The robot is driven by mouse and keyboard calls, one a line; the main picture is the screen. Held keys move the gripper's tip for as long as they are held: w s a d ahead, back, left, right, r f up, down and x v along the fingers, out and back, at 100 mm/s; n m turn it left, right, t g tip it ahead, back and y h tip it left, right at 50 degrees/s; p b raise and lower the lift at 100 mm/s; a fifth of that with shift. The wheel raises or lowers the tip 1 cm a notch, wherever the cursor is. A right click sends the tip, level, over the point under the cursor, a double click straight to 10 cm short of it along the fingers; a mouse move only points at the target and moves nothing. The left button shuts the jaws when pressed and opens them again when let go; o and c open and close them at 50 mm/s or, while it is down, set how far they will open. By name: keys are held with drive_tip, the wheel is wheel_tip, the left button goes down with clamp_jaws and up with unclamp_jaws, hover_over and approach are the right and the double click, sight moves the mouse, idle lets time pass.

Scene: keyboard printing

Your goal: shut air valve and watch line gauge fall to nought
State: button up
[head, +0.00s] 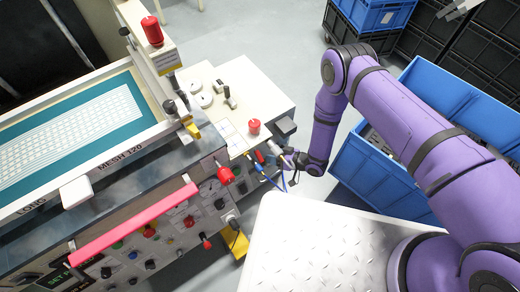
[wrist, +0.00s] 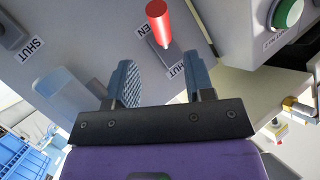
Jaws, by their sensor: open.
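A red valve lever (wrist: 158,22) on a grey base shows in the wrist view. It sits between a label ending in "EN" (wrist: 144,31) and a partly hidden label ending in "HUT" (wrist: 177,70). My gripper (wrist: 160,82) is open, its two blue-grey fingers spread below the lever with nothing between them. The lever lies beyond the fingertips and appears apart from them. In the head view my gripper (head: 287,160) is small beside the machine's right end. I cannot make out a line gauge in either view.
Another "SHUT" label (wrist: 33,46) and dark knob (wrist: 8,33) are at the left. A green round button (wrist: 288,12) is at the upper right. The printing machine's control panel (head: 160,245) carries several knobs.

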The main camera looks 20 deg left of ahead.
sight(258, 156)
drive_tip(key=shift+s+a+f, duration=0.1)
drive_tip(key=shift+s+f, duration=0.3)
drive_tip(key=shift+f, duration=0.15)
drive_tip(key=shift+x, duration=3.55)
drive_tip(key=shift+r, duration=0.1)
drive_tip(key=shift+c, duration=0.3)
clamp_jaws()
